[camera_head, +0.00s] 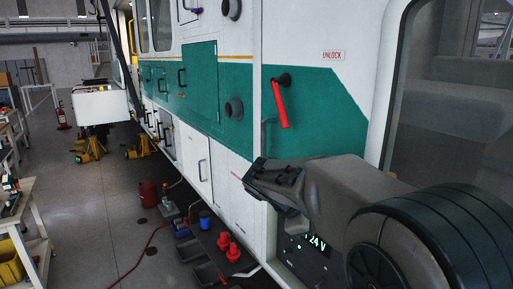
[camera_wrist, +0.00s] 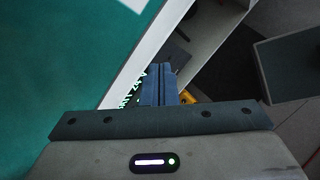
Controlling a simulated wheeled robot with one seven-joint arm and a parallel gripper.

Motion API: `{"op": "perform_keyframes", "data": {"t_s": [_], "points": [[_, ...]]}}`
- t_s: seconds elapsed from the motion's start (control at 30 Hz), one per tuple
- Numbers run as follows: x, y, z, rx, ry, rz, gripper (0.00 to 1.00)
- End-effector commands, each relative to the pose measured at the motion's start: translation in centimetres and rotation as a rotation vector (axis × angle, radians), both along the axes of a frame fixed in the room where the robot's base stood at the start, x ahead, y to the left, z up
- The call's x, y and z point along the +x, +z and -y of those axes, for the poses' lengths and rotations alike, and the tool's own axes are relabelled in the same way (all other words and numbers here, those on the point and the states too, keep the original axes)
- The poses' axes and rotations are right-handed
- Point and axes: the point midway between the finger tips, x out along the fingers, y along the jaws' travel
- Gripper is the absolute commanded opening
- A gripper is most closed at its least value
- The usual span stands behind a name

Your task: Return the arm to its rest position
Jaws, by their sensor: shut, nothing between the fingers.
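My arm reaches in from the lower right of the head view, beside the white and green helicopter side (camera_head: 330,110). My gripper (camera_head: 272,180) is at its far end, in front of the white lower panel and below the red handle (camera_head: 281,104). In the wrist view, the blue-grey fingers of my gripper (camera_wrist: 158,86) are together with nothing held between them. The red handle hangs from a dark pivot, slightly tilted, apart from my gripper.
A panel with a lit 24V sign (camera_head: 317,243) sits just below my gripper. Red caps (camera_head: 229,246) and a blue cap (camera_head: 206,219) stand on low dark trays beside the helicopter. A workbench (camera_head: 20,205) is at far left. The floor (camera_head: 105,200) between is mostly clear.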

Motion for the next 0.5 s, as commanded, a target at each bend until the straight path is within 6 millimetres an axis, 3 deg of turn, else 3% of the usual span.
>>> {"op": "perform_keyframes", "data": {"t_s": [0.03, 0.2, 0.5], "points": [[-1.9, -0.3, 1.1, 0.087, -0.07, 0.033, 0.0], [-8.1, -2.1, 2.4, 0.369, -0.324, 0.154, 0.0], [-16.9, -5.0, 1.4, 0.787, -0.807, 0.385, 0.0]]}}
